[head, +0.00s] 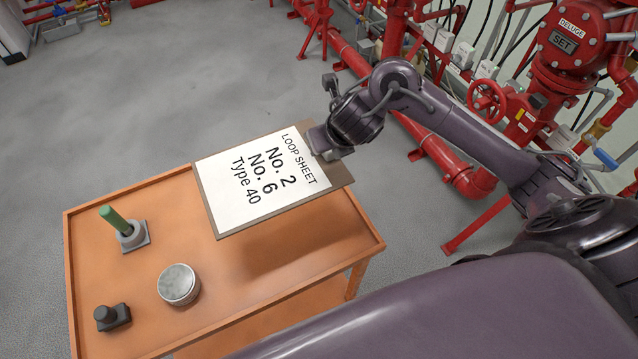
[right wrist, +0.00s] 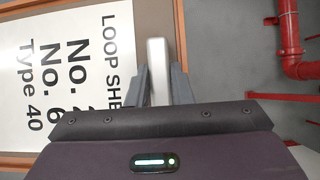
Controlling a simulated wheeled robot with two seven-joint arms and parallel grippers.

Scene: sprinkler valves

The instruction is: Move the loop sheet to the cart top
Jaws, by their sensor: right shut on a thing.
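The loop sheet (head: 262,178) is a white page on a brown clipboard, reading "No. 2, No. 6, Type 40". My right gripper (head: 326,146) is shut on the clipboard's clip end at its upper right. The board is held above the far right part of the orange cart top (head: 215,318), with a shadow below it and its right corner past the cart edge. In the right wrist view the loop sheet (right wrist: 60,75) lies left of the jaws, and the gripper (right wrist: 160,80) closes around the pale metal clip. My left gripper is not in view.
On the cart's left part stand a green-handled item on a grey base (head: 132,236), a round pale tin (head: 178,284) and a small dark block with a knob (head: 112,316). Red pipes and valves (head: 487,100) line the right. Grey floor lies open behind the cart.

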